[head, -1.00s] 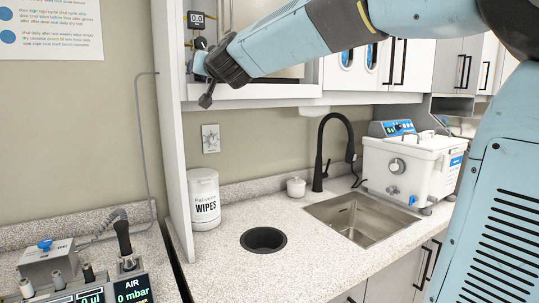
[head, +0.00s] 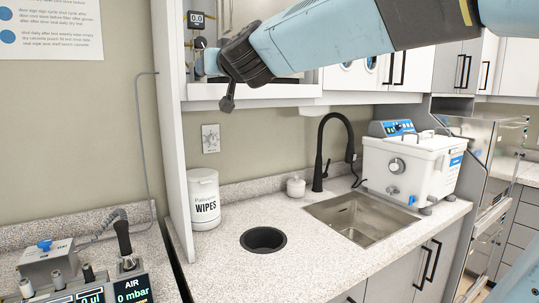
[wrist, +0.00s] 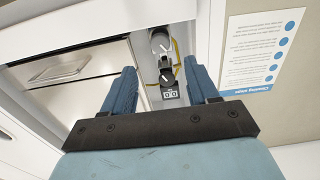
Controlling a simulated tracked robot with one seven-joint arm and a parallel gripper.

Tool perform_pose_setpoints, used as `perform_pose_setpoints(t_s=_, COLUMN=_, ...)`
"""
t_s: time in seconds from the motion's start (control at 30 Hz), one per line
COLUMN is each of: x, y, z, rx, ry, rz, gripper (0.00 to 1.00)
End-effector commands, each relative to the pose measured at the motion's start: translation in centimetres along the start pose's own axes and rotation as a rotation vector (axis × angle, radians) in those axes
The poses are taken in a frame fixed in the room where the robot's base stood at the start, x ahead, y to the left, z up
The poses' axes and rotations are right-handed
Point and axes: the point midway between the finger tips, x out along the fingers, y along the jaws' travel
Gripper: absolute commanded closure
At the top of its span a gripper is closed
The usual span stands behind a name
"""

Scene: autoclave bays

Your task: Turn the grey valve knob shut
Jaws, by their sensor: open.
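The grey valve knob (wrist: 160,43) shows in the wrist view, with a pale line across its face. A smaller black knob (wrist: 166,77) with a white pointer sits beside it, next to a small digital gauge (wrist: 170,94). In the head view the gauge (head: 196,20) and the black knob (head: 200,43) are on the upper cabinet panel. The grey knob there is partly hidden by my gripper (head: 224,76). In the wrist view my gripper (wrist: 162,88) has its two blue fingers wide apart, with the valve column seen between them. It is empty and does not touch the knobs.
A yellow line runs beside the knobs. A metal door (wrist: 68,68) with a handle is left of them in the wrist view. Below are a white wipes tub (head: 204,200), a black faucet (head: 321,160), a sink (head: 350,215) and a white bath unit (head: 400,165).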

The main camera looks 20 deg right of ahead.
Motion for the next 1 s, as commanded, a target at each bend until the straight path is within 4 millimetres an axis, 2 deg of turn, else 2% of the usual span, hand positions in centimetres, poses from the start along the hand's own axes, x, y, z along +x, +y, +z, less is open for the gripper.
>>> perform_pose_setpoints(t_s=0.33, x=-5.3, y=0.1, z=0.1, rx=-0.002, ry=-0.001, rz=0.001, gripper=0.41)
perform_pose_setpoints(t_s=1.0, x=-10.0, y=2.2, z=9.6, rx=0.009, ry=-0.299, rz=-0.066, gripper=0.41)
